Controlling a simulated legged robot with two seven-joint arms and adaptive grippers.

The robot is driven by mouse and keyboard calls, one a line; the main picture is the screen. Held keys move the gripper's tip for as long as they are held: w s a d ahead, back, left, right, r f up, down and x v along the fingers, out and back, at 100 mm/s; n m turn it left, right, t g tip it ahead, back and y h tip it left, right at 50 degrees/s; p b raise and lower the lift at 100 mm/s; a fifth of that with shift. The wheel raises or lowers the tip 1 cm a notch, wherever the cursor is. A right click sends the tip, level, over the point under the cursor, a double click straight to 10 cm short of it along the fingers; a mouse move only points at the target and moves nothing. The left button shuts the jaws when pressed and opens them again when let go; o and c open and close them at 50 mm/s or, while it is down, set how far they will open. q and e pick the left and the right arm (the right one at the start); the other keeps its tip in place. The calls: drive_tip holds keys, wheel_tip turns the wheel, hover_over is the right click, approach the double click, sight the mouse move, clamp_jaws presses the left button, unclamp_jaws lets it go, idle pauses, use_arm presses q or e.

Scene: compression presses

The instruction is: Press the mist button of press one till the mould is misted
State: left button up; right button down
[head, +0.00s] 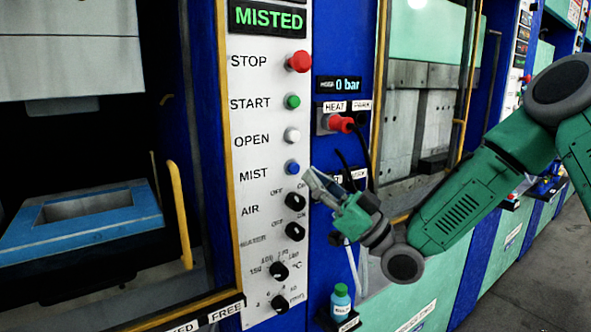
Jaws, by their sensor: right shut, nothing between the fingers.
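The blue mist button (292,167) sits on the white control panel (262,130) beside the label MIST. The display (268,18) at the panel's top reads MISTED in green. My right gripper (308,172) is shut and empty, its fingertips just right of the mist button; I cannot tell whether they touch it. The blue mould (75,248) with a rectangular recess lies inside the open press on the left. My left gripper is not in view.
Red stop (299,61), green start (292,102) and white open (292,135) buttons are above, black knobs (295,202) below. A small bottle (340,302) stands below. A yellow handle (180,215) edges the press opening.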

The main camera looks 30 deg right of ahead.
drive_tip(key=s, duration=0.3)
drive_tip(key=shift+d, duration=0.1)
drive_tip(key=shift+w, duration=0.1)
idle(0.7)
drive_tip(key=s+a+f+m+g+h+b, duration=0.1)
drive_tip(key=a+f+m+g+h+b, duration=0.25)
drive_tip(key=f, duration=1.35)
drive_tip(key=s+a+f+m+g+h+b, duration=0.1)
drive_tip(key=a+f+g+h+b, duration=0.3)
drive_tip(key=f, duration=1.4)
drive_tip(key=s+d+f+m+g+h+b, duration=0.1)
drive_tip(key=s+d+f+g+h+b, duration=0.1)
drive_tip(key=s+f+g, duration=0.4)
drive_tip(key=s+d+f+m+g+h+b, duration=0.1)
drive_tip(key=s+f+g+h, duration=0.4)
drive_tip(key=s+f, duration=1.2)
drive_tip(key=s+d+g+b, duration=0.1)
drive_tip(key=s, duration=0.2)
drive_tip(key=shift+w+a+f+g, duration=0.1)
drive_tip(key=shift+w+f+g, duration=0.05)
drive_tip(key=shift+g, duration=0.1)
